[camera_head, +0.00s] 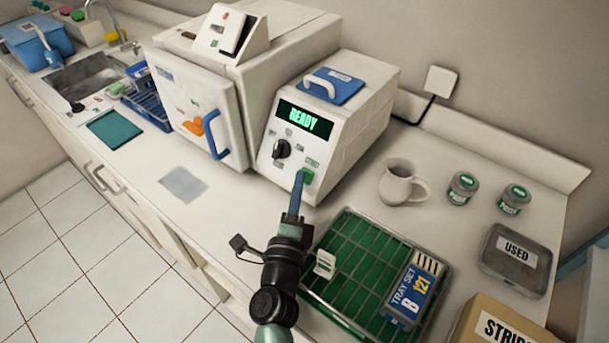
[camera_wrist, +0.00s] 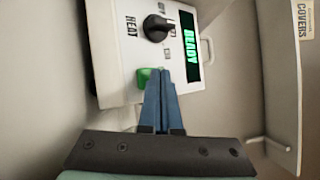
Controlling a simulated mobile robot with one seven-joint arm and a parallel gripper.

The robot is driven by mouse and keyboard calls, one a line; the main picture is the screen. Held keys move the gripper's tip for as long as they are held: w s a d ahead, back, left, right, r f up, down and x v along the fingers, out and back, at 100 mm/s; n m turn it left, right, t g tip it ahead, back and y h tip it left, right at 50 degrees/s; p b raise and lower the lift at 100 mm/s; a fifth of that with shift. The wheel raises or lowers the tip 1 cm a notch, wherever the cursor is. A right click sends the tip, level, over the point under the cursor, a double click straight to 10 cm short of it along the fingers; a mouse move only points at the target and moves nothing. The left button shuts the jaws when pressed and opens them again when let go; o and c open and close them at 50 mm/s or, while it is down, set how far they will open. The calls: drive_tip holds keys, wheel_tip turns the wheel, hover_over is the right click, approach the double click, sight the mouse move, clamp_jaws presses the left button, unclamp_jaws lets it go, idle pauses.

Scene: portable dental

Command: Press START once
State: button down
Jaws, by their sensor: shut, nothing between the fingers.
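The white machine (camera_head: 345,130) on the counter has a sloped front panel with a lit display (camera_head: 304,121) reading READY. A black knob (camera_head: 281,149) sits below the display, and a green button (camera_head: 308,176) is at the panel's lower right. The button also shows in the wrist view (camera_wrist: 149,78), partly hidden by my fingers. My gripper (camera_head: 299,176) is shut and empty, its blue fingertips at the green button's left edge in the head view. In the wrist view the fingertips (camera_wrist: 165,75) overlap the button's side. I cannot tell whether they touch it. The START label is not clearly readable.
A larger white unit (camera_head: 200,104) with a blue-handled door stands left of the machine. A green-lined wire tray (camera_head: 345,240) lies in front, beside my arm. A mug (camera_head: 398,182), two jars and a USED box (camera_head: 515,258) stand to the right.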

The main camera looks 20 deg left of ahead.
drive_tip(key=shift+w+d+f+b, duration=0.15)
drive_tip(key=shift+w+f+b, duration=0.1)
drive_tip(key=shift+w+b, duration=0.15)
idle(0.5)
drive_tip(key=shift+s+r, duration=0.1)
drive_tip(key=shift+s+a+r+p, duration=0.25)
drive_tip(key=shift+s+r+p, duration=0.1)
drive_tip(key=shift+s+p, duration=0.4)
drive_tip(key=s+p, duration=0.1)
drive_tip(key=s+a+r+p, duration=0.1)
drive_tip(key=p, duration=0.1)
drive_tip(key=s+r+p, duration=0.1)
drive_tip(key=s, duration=0.1)
drive_tip(key=shift+a+r, duration=0.25)
drive_tip(key=shift+w, duration=0.1)
idle(0.7)
